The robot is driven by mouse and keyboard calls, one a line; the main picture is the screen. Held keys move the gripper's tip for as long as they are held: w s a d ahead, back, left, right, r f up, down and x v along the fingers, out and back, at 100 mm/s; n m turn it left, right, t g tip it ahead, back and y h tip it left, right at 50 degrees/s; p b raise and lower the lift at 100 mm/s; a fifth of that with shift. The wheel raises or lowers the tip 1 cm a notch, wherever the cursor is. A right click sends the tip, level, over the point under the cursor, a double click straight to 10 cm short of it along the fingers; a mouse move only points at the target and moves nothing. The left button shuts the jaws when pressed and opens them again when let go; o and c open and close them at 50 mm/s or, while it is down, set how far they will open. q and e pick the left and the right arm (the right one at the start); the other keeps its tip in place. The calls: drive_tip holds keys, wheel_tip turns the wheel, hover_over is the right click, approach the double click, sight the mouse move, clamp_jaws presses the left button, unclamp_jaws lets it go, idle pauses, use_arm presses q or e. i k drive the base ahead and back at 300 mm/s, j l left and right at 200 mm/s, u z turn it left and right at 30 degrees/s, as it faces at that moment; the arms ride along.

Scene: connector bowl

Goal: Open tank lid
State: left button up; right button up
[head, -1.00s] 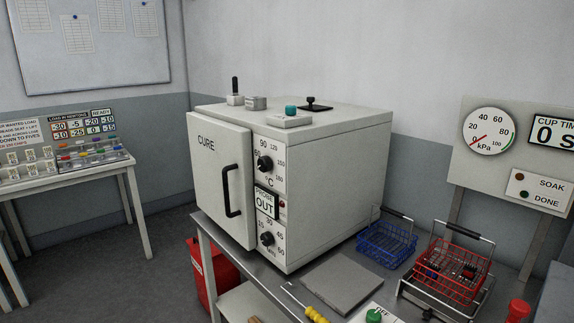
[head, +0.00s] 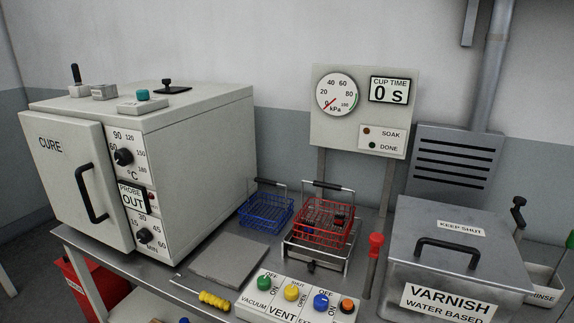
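The varnish tank is a grey metal box at the right of the head view, with a front label reading "VARNISH WATER BASED" (head: 447,302). Its flat lid (head: 410,230) is down and carries a black bar handle (head: 447,250) and a "KEEP SHUT" label (head: 461,228). The tank's lower part is cut off by the frame's bottom edge. Neither of my grippers is in view.
A cure oven (head: 190,165) stands at left with its door shut. A blue wire basket (head: 265,213) and a red basket (head: 322,222) on a stand sit mid-bench. In front are a control panel (head: 262,300), a yellow-handled tool (head: 213,299) and a red-topped post (head: 375,250). A grey plate (head: 228,262) lies bare.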

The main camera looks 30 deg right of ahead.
sight(471, 245)
drive_tip(key=z, duration=1.85)
